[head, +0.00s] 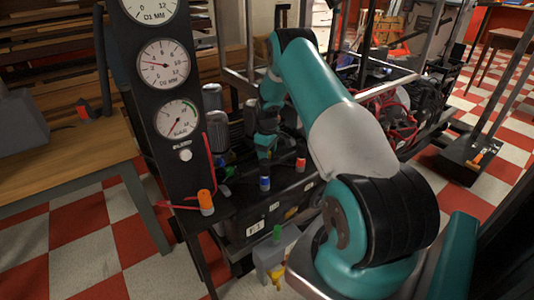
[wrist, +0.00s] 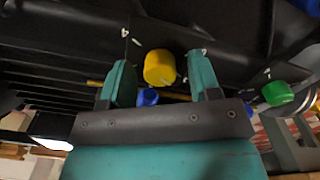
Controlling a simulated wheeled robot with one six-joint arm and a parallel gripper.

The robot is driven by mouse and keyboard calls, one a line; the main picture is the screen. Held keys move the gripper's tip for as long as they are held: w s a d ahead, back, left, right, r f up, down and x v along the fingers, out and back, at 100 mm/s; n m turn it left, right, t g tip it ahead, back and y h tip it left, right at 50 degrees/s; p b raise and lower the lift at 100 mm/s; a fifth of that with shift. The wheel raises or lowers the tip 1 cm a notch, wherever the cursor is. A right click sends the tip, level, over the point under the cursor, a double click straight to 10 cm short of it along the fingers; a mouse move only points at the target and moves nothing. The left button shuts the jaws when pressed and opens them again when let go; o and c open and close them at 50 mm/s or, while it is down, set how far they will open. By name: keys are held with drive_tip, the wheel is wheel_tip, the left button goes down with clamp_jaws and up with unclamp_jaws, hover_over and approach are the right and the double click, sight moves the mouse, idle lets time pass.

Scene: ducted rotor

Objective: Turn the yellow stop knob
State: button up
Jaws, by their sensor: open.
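The yellow knob (wrist: 160,68) is a round, plain cap on a dark panel in the wrist view. My gripper (wrist: 158,62) is open, with one teal finger on each side of the knob in that picture. Clear gaps show between the knob and both fingers, and I see no contact. How far the fingertips are from it in depth I cannot tell. In the head view my gripper (head: 266,150) is small and partly lost among dark machine parts, and I cannot make out this knob beside it.
In the wrist view a blue part (wrist: 148,97) lies just below the knob and a green knob (wrist: 277,93) is to the right. In the head view a gauge panel (head: 150,110), an orange knob (head: 206,202), a blue knob (head: 265,184) and a red knob (head: 300,164) stand nearby.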

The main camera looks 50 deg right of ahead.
drive_tip(key=shift+c, duration=0.5)
drive_tip(key=c, duration=0.8)
